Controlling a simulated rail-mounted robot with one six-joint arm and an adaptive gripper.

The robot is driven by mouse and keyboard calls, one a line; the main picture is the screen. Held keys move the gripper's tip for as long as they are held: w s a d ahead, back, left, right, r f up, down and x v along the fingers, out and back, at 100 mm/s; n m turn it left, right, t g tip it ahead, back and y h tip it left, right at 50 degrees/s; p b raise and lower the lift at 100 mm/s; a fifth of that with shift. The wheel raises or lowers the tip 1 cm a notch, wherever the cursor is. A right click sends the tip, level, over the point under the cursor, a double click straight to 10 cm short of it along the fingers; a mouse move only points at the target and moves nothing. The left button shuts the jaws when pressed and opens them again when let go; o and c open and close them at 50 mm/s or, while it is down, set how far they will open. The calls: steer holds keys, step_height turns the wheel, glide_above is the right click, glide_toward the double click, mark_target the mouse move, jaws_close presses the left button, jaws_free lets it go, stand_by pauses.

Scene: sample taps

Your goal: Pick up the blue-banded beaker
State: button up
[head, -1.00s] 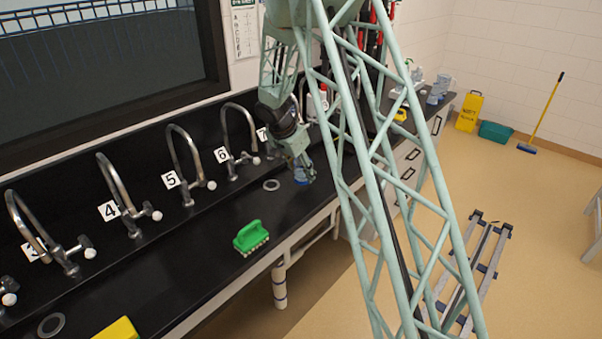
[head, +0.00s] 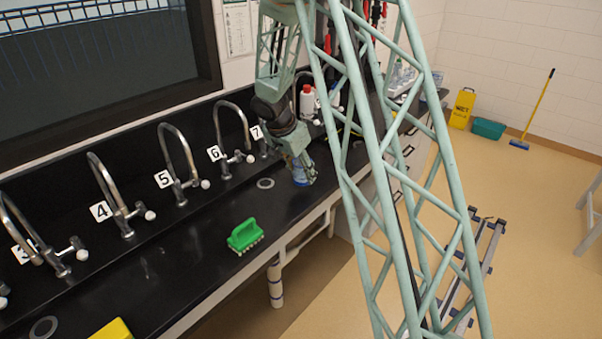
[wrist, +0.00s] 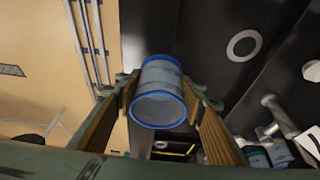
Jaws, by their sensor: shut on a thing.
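The blue-banded beaker (wrist: 159,92) is a clear cylinder with blue rims. In the wrist view it sits between the two finger pads of my gripper (wrist: 162,100), its round end facing the camera. In the head view the beaker (head: 299,173) shows small and blue at the end of my gripper (head: 304,172), over the black bench. My gripper is shut on it. The fingers partly cover the beaker in the head view, and I cannot tell whether its base touches the bench.
The black bench (head: 200,255) carries numbered curved taps (head: 177,150) along the wall. A green brush (head: 245,236) and a yellow object (head: 113,330) lie near its front edge. A ring-shaped drain (head: 265,183) is left of my gripper. A red-capped bottle (head: 307,101) stands behind.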

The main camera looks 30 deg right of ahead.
steer(key=shift+s+a+r, duration=0.1)
steer(key=shift+s+r, duration=0.2)
steer(key=shift+s, duration=0.15)
steer(key=shift+s, duration=0.15)
stand_by(0.8)
